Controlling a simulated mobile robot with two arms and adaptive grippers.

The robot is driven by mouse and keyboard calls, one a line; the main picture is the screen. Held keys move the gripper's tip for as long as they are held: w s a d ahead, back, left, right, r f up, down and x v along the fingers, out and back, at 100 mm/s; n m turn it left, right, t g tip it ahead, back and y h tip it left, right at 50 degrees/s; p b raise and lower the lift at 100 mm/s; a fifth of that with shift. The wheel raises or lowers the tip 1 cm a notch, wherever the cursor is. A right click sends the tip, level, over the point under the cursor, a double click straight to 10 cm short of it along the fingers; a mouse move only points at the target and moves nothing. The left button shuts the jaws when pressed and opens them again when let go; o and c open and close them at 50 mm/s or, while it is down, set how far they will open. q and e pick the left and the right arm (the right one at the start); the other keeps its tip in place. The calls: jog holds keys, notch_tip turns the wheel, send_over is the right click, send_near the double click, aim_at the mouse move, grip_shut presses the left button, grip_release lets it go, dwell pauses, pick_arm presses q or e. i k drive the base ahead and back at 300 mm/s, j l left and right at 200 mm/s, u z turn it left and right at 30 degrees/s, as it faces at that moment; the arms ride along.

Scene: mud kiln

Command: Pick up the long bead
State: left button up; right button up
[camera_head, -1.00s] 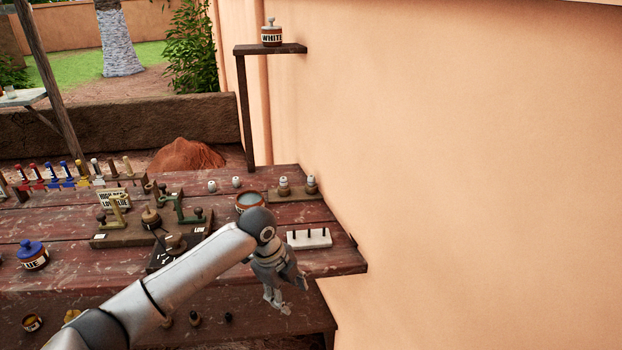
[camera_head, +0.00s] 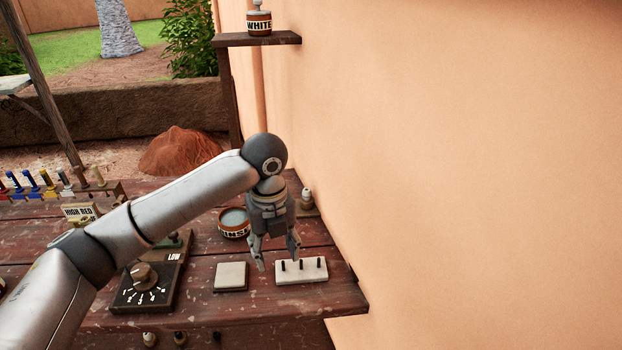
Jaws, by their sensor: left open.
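My left gripper (camera_head: 277,260) hangs pointing down with its two fingers apart and nothing visible between them. It is just behind and above a white block (camera_head: 315,273) with three short dark pegs, near the table's right end. I cannot single out a long bead; no bead is clearly visible on the pegs or on the pale square tile (camera_head: 231,277) left of the block. A small white-topped piece (camera_head: 306,196) stands behind the gripper, partly hidden by it. My right gripper is not in view.
A rinse bowl (camera_head: 233,222) stands left of the gripper. A dial box (camera_head: 145,287) sits at the front left. The wall (camera_head: 460,180) closes off the right side. A shelf (camera_head: 258,40) holds a jar labelled WHITE (camera_head: 259,23). Small knobbed items sit below the tabletop.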

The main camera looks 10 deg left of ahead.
aim_at(306, 196)
jog(key=i, duration=1.15)
